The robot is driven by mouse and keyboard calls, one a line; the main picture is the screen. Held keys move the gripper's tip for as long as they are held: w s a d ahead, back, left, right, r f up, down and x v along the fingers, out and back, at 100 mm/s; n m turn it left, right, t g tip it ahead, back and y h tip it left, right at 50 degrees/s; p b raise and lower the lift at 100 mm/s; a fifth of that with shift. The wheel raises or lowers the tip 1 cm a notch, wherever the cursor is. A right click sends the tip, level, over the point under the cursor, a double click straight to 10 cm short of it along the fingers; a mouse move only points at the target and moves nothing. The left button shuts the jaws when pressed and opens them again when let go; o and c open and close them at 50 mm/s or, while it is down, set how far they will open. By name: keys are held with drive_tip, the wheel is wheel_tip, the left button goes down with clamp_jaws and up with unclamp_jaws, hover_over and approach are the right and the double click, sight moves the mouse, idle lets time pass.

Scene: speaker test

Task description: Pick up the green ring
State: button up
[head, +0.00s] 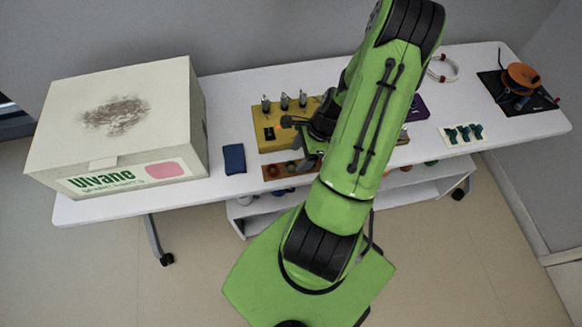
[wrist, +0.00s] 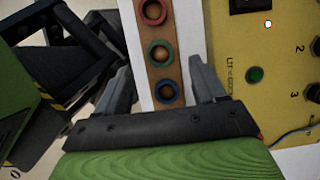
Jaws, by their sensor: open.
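The green ring (wrist: 158,52) lies on a narrow brown strip (wrist: 180,35) in the wrist view, with a brown centre showing through it. A red ring (wrist: 153,12) and a blue ring (wrist: 167,92) lie on the same strip, one on each side of it. My gripper (wrist: 158,72) is open and empty, its two fingers spread to either side of the strip. The blue ring shows between the fingers, and the green ring is near the fingertip line. I cannot tell the height above the strip. In the head view my arm partly covers the strip (head: 267,175).
A yellow panel (wrist: 240,110) with buttons and numbers stands right beside the strip. On the white table (head: 222,105) are a large box (head: 165,125), a dark blue pouch (head: 234,158), a white coil (head: 447,78) and an orange reel (head: 522,75). A shelf (head: 410,178) is below.

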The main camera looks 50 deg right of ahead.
sight(291, 167)
drive_tip(key=b+x, duration=0.1)
drive_tip(key=x, duration=0.3)
drive_tip(key=shift+w+f, duration=0.1)
drive_tip(key=shift+f, duration=0.05)
drive_tip(key=c, duration=0.9)
